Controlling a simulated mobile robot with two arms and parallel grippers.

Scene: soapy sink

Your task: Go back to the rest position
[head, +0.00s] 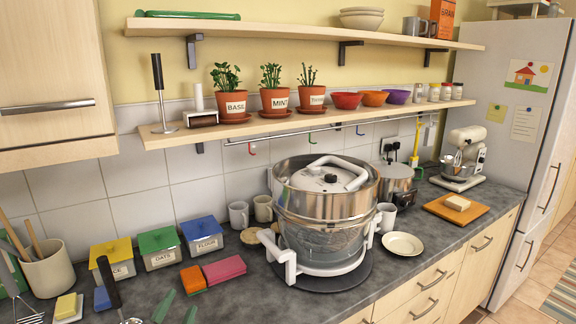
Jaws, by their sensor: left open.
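My left gripper (181,304) shows at the bottom edge of the head view, left of centre. Only its two green fingers are seen, spread apart with nothing between them. The gripper body and the arm behind it are cut off by the frame. The fingers show in front of the counter (240,300), below the orange and pink sponges (225,270). My right gripper is not in view.
A large steel pot with white handles (325,205) stands mid-counter. Blue, green and yellow boxes (158,249) stand to its left. A dark-handled utensil (110,282) is close left of the fingers. A shelf (300,122) with potted herbs and bowls overhangs the back.

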